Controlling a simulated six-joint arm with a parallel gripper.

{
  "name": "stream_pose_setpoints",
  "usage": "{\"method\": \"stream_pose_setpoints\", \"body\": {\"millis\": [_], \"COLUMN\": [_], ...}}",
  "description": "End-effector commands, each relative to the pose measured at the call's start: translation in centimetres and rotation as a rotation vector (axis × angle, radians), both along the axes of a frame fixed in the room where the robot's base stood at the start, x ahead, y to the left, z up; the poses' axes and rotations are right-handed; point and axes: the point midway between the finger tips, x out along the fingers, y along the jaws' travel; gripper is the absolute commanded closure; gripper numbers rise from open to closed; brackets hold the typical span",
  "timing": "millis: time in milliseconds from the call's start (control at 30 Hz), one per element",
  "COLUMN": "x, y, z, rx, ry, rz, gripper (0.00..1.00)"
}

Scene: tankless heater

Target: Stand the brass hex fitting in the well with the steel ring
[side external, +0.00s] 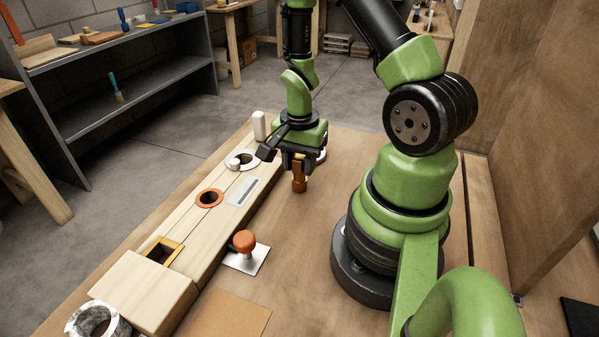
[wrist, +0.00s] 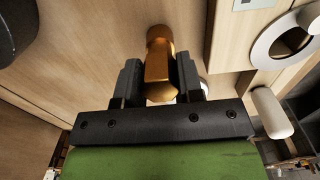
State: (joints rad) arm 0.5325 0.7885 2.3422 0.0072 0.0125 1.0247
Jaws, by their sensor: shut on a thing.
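The brass hex fitting (side external: 299,184) is between the fingers of my gripper (side external: 298,162), which is shut on it. It hangs roughly upright above the bare tabletop, right of the wooden block. In the wrist view the fitting (wrist: 159,70) shows its hex body between the fingers and a rounder end beyond them. A pale, steel-looking ring (side external: 251,157) surrounds a dark well in the block, left of my gripper. The ring also shows at the upper right of the wrist view (wrist: 265,50).
The wooden block (side external: 190,220) also has an orange-ringed well (side external: 209,198) and a yellow-framed square well (side external: 162,250). A white cylinder (side external: 259,125) stands near its far end. An orange knob on a metal plate (side external: 245,241) is beside the block. The tabletop under my gripper is mostly clear.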

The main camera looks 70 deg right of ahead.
Motion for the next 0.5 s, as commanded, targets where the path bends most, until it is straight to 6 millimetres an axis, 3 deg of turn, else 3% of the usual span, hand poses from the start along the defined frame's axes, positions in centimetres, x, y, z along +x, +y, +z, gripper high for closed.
{"method": "stream_pose_setpoints", "body": {"millis": [500], "x": [0.0], "y": [0.0], "z": [1.5], "rx": [0.0], "ry": [-0.001], "rz": [-0.001], "gripper": [0.96]}}
